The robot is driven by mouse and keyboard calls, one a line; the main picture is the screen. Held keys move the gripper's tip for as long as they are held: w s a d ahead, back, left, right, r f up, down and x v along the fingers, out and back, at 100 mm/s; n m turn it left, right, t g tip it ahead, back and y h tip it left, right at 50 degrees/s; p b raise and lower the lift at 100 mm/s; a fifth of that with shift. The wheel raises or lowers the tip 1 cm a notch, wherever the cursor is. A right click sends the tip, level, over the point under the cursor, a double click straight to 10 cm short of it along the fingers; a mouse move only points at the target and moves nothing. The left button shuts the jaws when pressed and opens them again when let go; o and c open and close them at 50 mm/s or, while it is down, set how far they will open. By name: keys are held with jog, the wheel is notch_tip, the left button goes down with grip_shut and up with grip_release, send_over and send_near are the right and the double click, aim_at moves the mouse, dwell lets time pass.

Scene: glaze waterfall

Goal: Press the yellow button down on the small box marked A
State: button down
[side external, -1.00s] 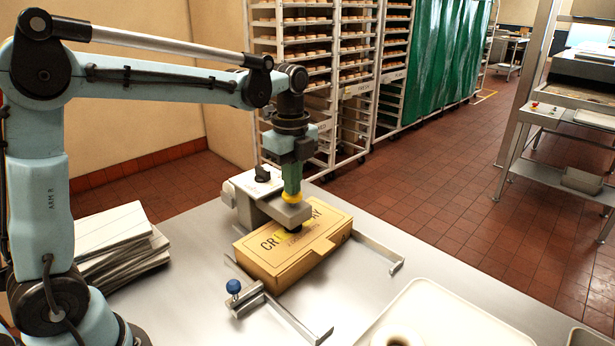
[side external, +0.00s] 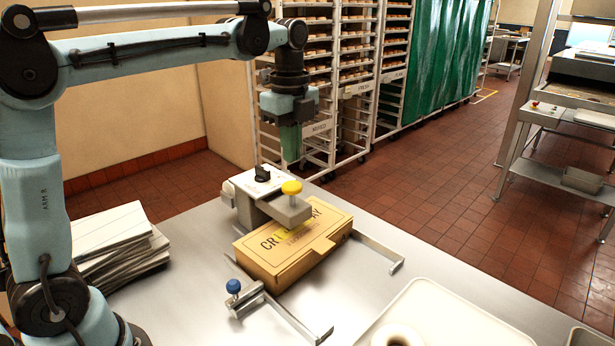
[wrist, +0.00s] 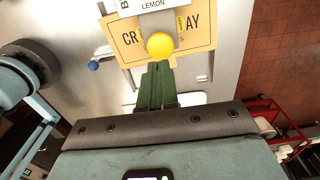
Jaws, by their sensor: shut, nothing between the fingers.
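A small grey box-shaped device (side external: 252,190) with a black knob stands at the back edge of the carton. Its arm reaches over the carton and carries the round yellow button (side external: 292,187), which stands up on a short stem. The button also shows in the wrist view (wrist: 161,45). I can read no letter A; a white plate (wrist: 150,5) there shows part of a letter like B and "LEMON". My gripper (side external: 291,158) has green fingers, shut and empty, pointing down above the button and apart from it. The fingertips (wrist: 158,66) also show in the wrist view.
The tan carton (side external: 290,250) lies under the device's arm, between metal guides with a blue knob (side external: 233,286). Stacked white sheets (side external: 115,245) are at left, a pale tray (side external: 440,315) at front right.

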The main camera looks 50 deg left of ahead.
notch_tip(320, 180, up, 7)
dwell(0.4)
dwell(0.5)
jog(key=s+d+f+n+t, duration=0.2)
jog(key=s+f+n+t, duration=0.5)
jog(key=s+f+n, duration=0.5)
notch_tip(320, 180, down, 4)
jog(key=n, duration=0.6)
jog(key=shift+s+d+r, duration=0.25)
jog(key=shift+d, duration=0.15)
